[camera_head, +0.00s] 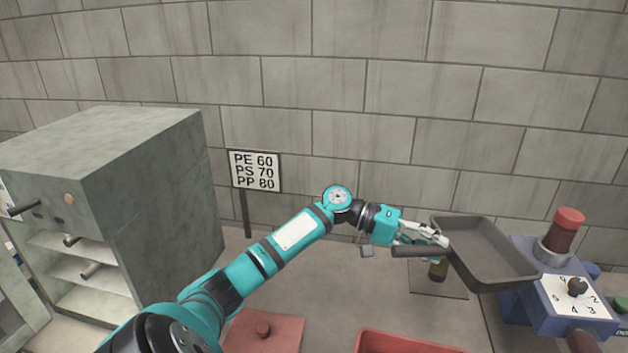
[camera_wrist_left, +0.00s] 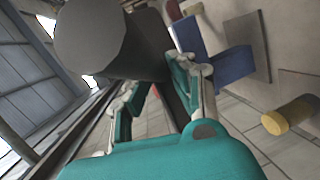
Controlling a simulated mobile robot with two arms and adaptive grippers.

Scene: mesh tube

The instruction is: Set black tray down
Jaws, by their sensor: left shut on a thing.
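The black tray (camera_head: 490,252) is a shallow dark rectangular pan with a handle (camera_head: 418,251) on its left side. It is held in the air at the right of the head view, tilted so that its inside shows. My left gripper (camera_head: 440,238) is shut on the tray near the handle. In the left wrist view, the gripper's fingers (camera_wrist_left: 163,92) close on a dark grey part of the tray (camera_wrist_left: 150,50). My right gripper is in neither view.
A red bin (camera_head: 400,342) is at the front. A grey cabinet (camera_head: 130,190) and a sign (camera_head: 254,171) stand left.

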